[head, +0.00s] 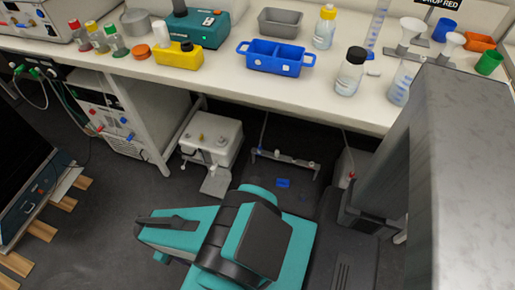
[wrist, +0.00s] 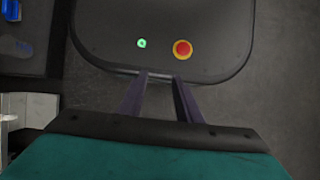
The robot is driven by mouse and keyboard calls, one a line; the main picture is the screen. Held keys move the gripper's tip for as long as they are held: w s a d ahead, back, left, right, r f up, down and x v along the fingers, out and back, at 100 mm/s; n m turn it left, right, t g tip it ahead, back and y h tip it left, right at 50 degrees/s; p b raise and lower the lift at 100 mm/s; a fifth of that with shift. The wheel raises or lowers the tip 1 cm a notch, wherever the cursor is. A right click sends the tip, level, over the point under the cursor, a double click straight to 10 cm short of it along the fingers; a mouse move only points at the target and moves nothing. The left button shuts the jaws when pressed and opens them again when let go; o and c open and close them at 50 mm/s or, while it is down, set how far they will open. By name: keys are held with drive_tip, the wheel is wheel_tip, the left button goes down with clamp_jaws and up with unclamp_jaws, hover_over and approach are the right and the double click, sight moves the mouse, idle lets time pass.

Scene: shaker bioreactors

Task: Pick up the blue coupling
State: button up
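A small blue piece (head: 283,183) lies low under the bench in the head view, just beyond my teal arm. It may be the blue coupling, but it is too small to tell. Other small blue fittings (head: 124,121) sit on the front of the cabinet at the left. In the wrist view, a blue object (wrist: 12,15) shows at the top left corner, cut off by the frame. My gripper (wrist: 162,77) has its two dark fingers apart with nothing between them. It points over a dark panel with a red button, away from the blue objects.
The white bench (head: 225,82) carries a blue tray (head: 275,67), a yellow block (head: 178,69) and several bottles. Under it stand a white pump-like unit (head: 211,140) and a grey bar with fittings (head: 285,159). Wooden slats (head: 41,230) lie at the left. Open floor (head: 108,205) lies between.

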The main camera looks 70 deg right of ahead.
drive_tip(key=shift+o, duration=0.5)
drive_tip(key=shift+o, duration=0.6)
drive_tip(key=shift+d, duration=0.1)
drive_tip(key=w+d+f+m+t+b, duration=0.1)
drive_tip(key=w+d+f+m+b, duration=0.1)
drive_tip(key=w+d+m+b, duration=0.6)
drive_tip(key=w+d+f+m+t+b, duration=0.15)
drive_tip(key=w+d, duration=0.35)
drive_tip(key=d, duration=0.7)
drive_tip(key=d+m+h+b, duration=0.1)
drive_tip(key=d+m+b, duration=0.55)
drive_tip(key=d, duration=1.25)
drive_tip(key=s+d+r+m+b, duration=0.2)
drive_tip(key=s+d+m, duration=0.1)
drive_tip(key=d, duration=0.5)
drive_tip(key=s+d+r+m+h+b, duration=0.1)
drive_tip(key=s+d+r+m+b, duration=0.1)
drive_tip(key=s+d, duration=0.4)
drive_tip(key=s+d+r+m+h+b, duration=0.1)
drive_tip(key=s+d+r+m+b, duration=0.1)
drive_tip(key=d, duration=0.8)
drive_tip(key=s+m+b, duration=0.1)
drive_tip(key=s+m, duration=0.1)
drive_tip(key=m, duration=0.1)
drive_tip(key=shift+s+b, duration=0.3)
drive_tip(key=shift+s, duration=0.05)
